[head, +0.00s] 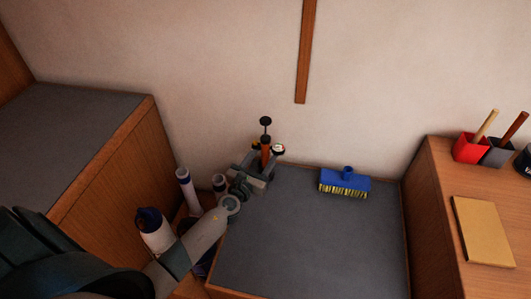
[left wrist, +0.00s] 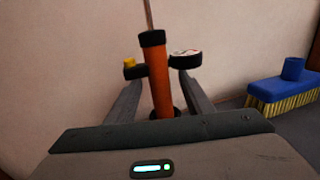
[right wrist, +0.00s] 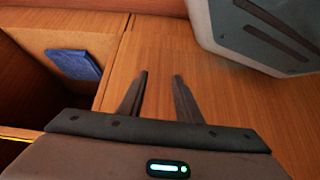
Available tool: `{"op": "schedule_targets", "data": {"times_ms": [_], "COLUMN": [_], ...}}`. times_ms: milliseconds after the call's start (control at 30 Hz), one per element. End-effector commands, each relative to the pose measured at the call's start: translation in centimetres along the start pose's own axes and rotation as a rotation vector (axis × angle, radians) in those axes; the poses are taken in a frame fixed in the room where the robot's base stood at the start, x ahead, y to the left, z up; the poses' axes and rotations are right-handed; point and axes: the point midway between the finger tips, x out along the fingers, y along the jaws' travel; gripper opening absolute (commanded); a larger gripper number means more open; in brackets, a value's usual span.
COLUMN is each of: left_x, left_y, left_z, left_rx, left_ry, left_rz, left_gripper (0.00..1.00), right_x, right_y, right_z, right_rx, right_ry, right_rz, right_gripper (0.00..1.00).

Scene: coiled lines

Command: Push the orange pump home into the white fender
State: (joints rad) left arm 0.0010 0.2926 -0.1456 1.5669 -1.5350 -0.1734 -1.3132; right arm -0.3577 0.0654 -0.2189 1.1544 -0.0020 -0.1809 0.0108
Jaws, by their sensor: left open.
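The orange pump (head: 266,154) stands upright at the back left of the grey top, with a dark handle above it. In the left wrist view the pump (left wrist: 160,85) has a black collar, a thin rod rising, a yellow-topped piece at left and a round gauge at right. My left gripper (head: 258,168) is open, its fingers on either side of the pump; contact cannot be told. A white fender with a dark blue end (head: 156,236) stands left of the grey top, partly behind my left arm. My right gripper (right wrist: 161,77) is open and empty over wood.
Other white and blue tubes, one of them at the back (head: 187,187), stand in the gap beside the wooden cabinet. A blue brush (head: 344,184) lies on the grey top (head: 310,245), whose middle is clear. A wooden counter at right holds a red cup (head: 466,149) and a tan book (head: 483,230).

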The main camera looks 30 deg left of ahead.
Motion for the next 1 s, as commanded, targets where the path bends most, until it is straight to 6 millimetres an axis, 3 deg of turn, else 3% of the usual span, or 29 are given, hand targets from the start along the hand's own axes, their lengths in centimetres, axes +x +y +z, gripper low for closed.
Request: {"op": "schedule_targets", "data": {"times_ms": [433,467,600,667,700,800,1000], "left_x": [0.86,0.86,0.86,0.85,0.85,0.85,0.87], "left_y": [0.00,0.00,0.00,0.00,0.00,0.00,0.01], "left_z": [0.02,0.02,0.02,0.03,0.03,0.03,0.29], "left_rx": [0.000,0.000,0.000,0.000,0.000,0.000,0.000], "left_ry": [0.000,0.000,0.000,0.000,0.000,0.000,-0.001], "left_rz": [0.000,0.000,0.000,0.000,0.000,0.000,0.001], "left_gripper": [0.47,0.45,0.11,0.00,0.22,0.00,0.00], "right_x": [-0.02,-0.02,-0.02,-0.02,-0.02,-0.02,-0.07], "right_y": [0.03,0.04,0.04,0.05,0.06,0.06,0.01], "right_z": [0.17,0.17,0.13,0.11,0.10,0.10,0.02], "right_rx": [0.001,0.001,0.001,0.001,0.001,0.001,0.002], "right_ry": [-0.008,-0.008,-0.006,-0.005,-0.005,-0.005,-0.004], "right_rz": [0.001,0.001,0.001,0.001,0.001,0.001,0.000], "right_gripper": [0.31,0.31,0.31,0.31,0.31,0.31,0.31]}}
